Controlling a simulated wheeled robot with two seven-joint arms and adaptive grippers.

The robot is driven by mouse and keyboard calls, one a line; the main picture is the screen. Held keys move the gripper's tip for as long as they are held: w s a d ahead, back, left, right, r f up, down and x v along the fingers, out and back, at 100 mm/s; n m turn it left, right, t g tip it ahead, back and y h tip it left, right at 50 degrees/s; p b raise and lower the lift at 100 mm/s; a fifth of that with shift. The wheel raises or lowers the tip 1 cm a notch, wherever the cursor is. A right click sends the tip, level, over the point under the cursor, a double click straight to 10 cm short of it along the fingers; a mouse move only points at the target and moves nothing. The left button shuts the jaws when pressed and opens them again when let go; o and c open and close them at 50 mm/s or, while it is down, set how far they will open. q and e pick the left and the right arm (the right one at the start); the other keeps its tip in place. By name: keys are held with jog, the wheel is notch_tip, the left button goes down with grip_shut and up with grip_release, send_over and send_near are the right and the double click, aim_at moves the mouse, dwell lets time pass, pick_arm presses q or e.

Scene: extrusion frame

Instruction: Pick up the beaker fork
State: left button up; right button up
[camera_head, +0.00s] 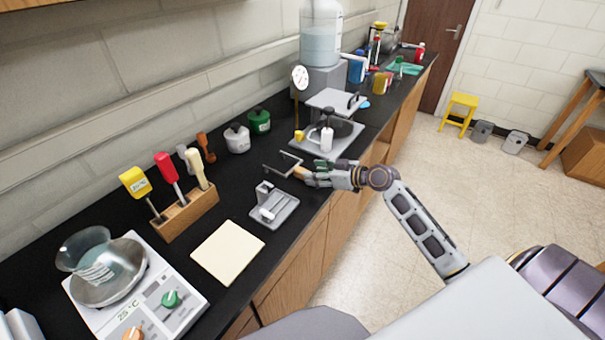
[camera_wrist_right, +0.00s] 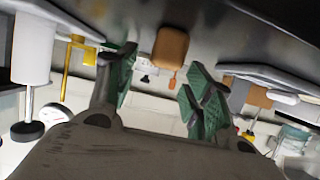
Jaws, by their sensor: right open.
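The beaker fork (camera_head: 283,164) lies on the black bench top in the head view. It has a thin grey metal fork end and a short wooden handle pointing toward my right gripper. My right gripper (camera_head: 312,174) is open at the handle end, low over the bench. In the right wrist view the wooden handle (camera_wrist_right: 170,47) shows nearly end-on, in line with the gap between the green-padded fingers (camera_wrist_right: 160,88). I see no contact between finger and handle. My left gripper is not in view.
A grey metal holder (camera_head: 275,207) stands nearer the front edge, beside a cream pad (camera_head: 228,252). A wooden tool rack (camera_head: 186,213) and a hotplate (camera_head: 182,298) stand to the left.

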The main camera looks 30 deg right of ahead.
jog(key=shift+p+x, duration=0.45)
jog(key=shift+x, duration=1.6)
jog(key=c, duration=1.1)
jog(key=shift+c, duration=0.2)
jog(key=shift+r+b, duration=0.45)
jog(key=shift+r, duration=4.55)
